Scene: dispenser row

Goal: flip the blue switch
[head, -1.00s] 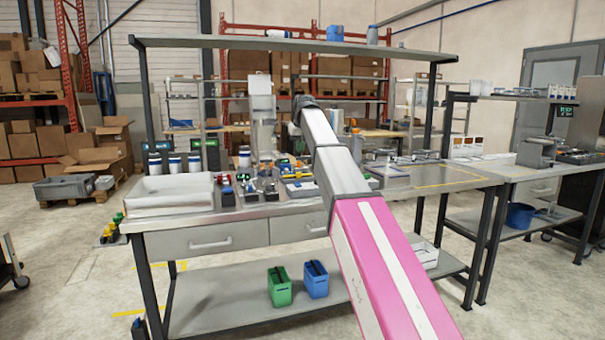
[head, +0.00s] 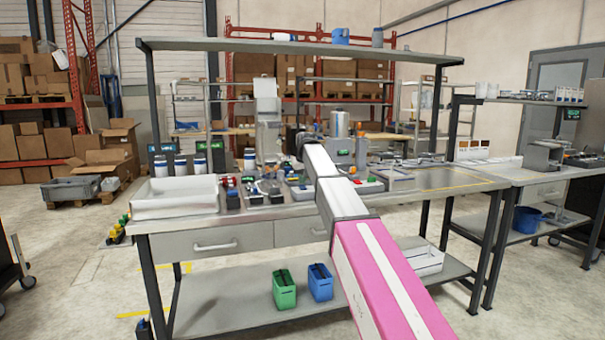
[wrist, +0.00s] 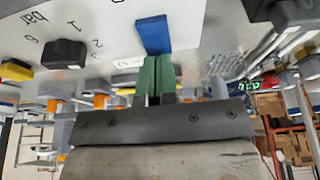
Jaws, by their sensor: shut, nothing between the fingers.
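The blue switch (wrist: 153,34) shows in the wrist view as a blue block against a white panel (wrist: 105,22) printed with "bar" and numbers. My gripper (wrist: 157,62) has green fingers, pressed together with nothing between them. Their tips are right at the near edge of the blue block in the picture; I cannot tell whether they touch it. In the head view my arm reaches over the bench and hides the gripper, and I cannot make out the blue switch there.
A black knob (wrist: 64,53) and a yellow-and-black part (wrist: 16,70) are left of the fingers. The bench (head: 440,180) holds a white tray (head: 174,197), several bottles and small devices. An overhead shelf (head: 300,47) spans it. Green (head: 284,290) and blue (head: 320,283) containers stand below.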

